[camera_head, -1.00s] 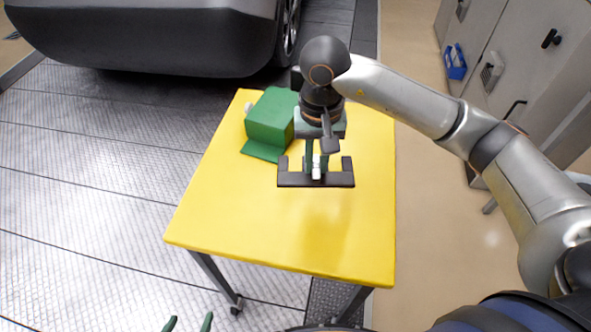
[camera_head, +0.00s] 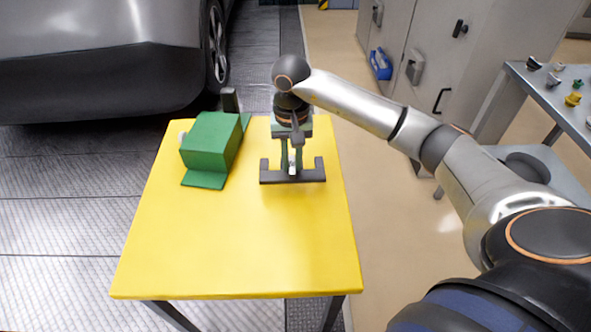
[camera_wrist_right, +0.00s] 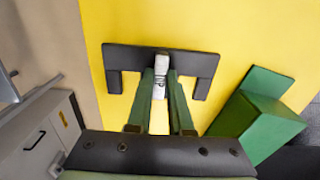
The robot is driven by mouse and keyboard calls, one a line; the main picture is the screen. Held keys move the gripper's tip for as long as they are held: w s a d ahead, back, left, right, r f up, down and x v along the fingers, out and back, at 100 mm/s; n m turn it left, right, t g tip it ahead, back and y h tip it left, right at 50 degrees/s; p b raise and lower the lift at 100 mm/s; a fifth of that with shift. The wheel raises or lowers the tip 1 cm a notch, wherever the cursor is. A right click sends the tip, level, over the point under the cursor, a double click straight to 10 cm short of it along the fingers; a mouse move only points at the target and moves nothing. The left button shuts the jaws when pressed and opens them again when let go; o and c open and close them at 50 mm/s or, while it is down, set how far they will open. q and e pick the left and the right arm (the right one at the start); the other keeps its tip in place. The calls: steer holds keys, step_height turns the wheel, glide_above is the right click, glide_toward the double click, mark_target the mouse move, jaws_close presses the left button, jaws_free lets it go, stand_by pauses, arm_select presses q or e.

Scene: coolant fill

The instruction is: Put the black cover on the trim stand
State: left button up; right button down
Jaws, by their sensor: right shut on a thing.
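The black cover (camera_head: 311,177) is a flat dark bar with an upturned end at each side and a white grip (camera_wrist_right: 161,66) in its middle. My right gripper (camera_head: 292,168) is shut on the white grip, its green fingers on either side. The cover also shows in the right wrist view (camera_wrist_right: 132,58), over the yellow table; I cannot tell whether it touches it. A green block with a sloped top and a front flap (camera_head: 208,145), perhaps the trim stand, stands left of the cover, apart from it. My left gripper is out of view.
The yellow table (camera_head: 235,245) is clear in front and to the right. A dark upright piece (camera_head: 229,101) shows behind the green block. A car (camera_head: 100,80) is at back left, cabinets (camera_head: 425,50) at back right, and a grey cart (camera_head: 548,95) at far right.

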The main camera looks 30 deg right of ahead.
steer(key=f, duration=0.2)
steer(key=d+f, duration=0.1)
steer(key=shift+d+f, duration=0.15)
steer(key=shift+f, duration=0.6)
steer(key=shift+f, duration=0.1)
steer(key=c, duration=0.8)
jaws_free()
